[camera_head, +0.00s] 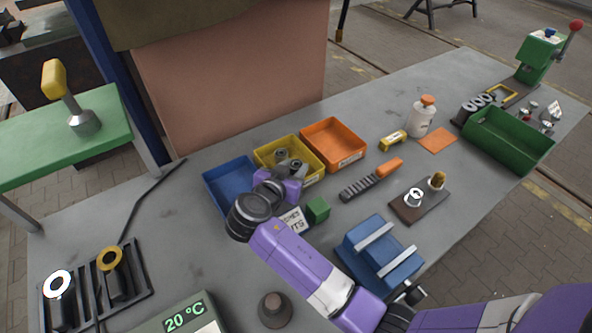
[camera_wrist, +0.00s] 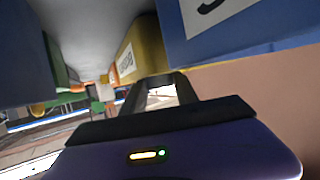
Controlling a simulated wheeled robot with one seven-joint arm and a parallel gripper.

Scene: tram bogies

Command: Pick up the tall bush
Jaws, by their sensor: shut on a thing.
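My gripper (camera_head: 285,166) is at the yellow bin (camera_head: 262,150), its jaws shut on a small grey round part (camera_head: 281,153) at the bin. This looks like a metal bush, but its height and lower part are hidden by the gripper and wrist. In the wrist view my dark fingers (camera_wrist: 161,92) form a narrow frame with a bright gap; the held part is hard to make out there. The yellow bin also shows in the wrist view (camera_wrist: 142,50), close to the fingers.
A blue bin (camera_head: 230,184) and an orange bin (camera_head: 334,143) flank the yellow one. A green block (camera_head: 317,209) and a blue fixture (camera_head: 378,255) stand near my arm. A brown board (camera_head: 418,207) bears two small upright parts. The bench's left middle is mostly clear.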

